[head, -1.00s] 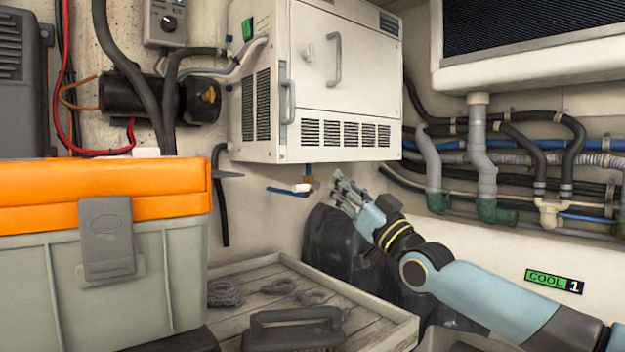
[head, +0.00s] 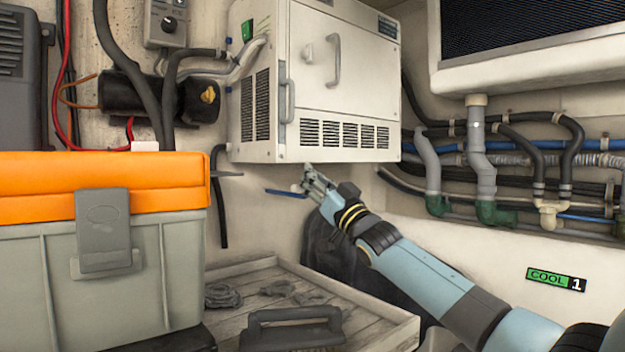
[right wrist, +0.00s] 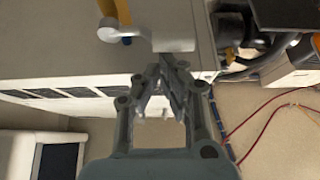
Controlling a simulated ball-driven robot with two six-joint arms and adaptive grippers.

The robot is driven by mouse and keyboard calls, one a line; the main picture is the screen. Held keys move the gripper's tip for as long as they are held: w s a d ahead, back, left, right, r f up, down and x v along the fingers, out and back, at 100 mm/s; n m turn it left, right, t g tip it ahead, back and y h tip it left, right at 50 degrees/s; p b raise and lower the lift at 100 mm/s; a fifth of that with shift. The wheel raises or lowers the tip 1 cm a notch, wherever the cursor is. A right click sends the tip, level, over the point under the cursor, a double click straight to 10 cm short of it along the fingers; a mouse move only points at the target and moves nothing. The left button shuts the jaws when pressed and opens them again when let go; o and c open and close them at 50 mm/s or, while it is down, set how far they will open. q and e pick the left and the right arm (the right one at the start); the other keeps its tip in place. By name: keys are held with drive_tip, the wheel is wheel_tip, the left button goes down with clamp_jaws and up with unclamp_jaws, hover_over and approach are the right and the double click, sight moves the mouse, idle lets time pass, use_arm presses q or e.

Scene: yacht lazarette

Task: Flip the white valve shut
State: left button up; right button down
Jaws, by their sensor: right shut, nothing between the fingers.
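The white valve (head: 296,188) sits below the white cabinet, at the end of a thin blue pipe. My right gripper (head: 310,173) is at the valve and hides part of it and its brass fitting. In the right wrist view the valve's pale lever (right wrist: 174,38) runs sideways from a rounded hub, with a yellow-brown pipe at the hub. The closed, empty fingertips (right wrist: 165,68) are right at the lever's flat end; I cannot tell whether they touch it. My left gripper is out of view.
The white cabinet (head: 315,152) hangs just above the gripper. An orange-lidded grey box (head: 100,180) stands at left. A slatted tray (head: 250,268) with ropes and a dark handle lies below. Pipes and hoses (head: 487,165) line the right wall.

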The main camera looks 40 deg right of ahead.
sight(302, 190)
drive_tip(key=shift+a+f+n+y, duration=0.1)
drive_tip(key=shift+f+n+y, duration=0.15)
drive_tip(key=shift+n+y, duration=0.55)
drive_tip(key=shift+f+n+y, duration=0.15)
drive_tip(key=shift+n+y, duration=0.35)
drive_tip(key=shift+n, duration=0.3)
wheel_tip(302, 190, down, 3)
drive_tip(key=n+g+y, duration=0.1)
drive_tip(key=n+y, duration=0.1)
drive_tip(key=n, duration=0.1)
drive_tip(key=n+g+y, duration=0.1)
drive_tip(key=n+y, duration=0.1)
drive_tip(key=n, duration=0.2)
drive_tip(key=n+g+y+p, duration=0.1)
drive_tip(key=n+g, duration=0.1)
drive_tip(key=n, duration=0.2)
drive_tip(key=shift+a+y, duration=0.1)
drive_tip(key=shift+y, duration=0.3)
drive_tip(key=f+n+g, duration=0.1)
drive_tip(key=n, duration=0.2)
drive_tip(key=d+f+n+g, duration=0.1)
drive_tip(key=n+g, duration=0.1)
drive_tip(key=n, duration=0.1)
drive_tip(key=d+f+n+g, duration=0.1)
drive_tip(key=n+g, duration=0.1)
drive_tip(key=n, duration=0.1)
drive_tip(key=shift+d+f+y, duration=0.15)
drive_tip(key=shift+d+y, duration=0.05)
drive_tip(key=shift+y, duration=0.1)
drive_tip(key=shift+d, duration=0.15)
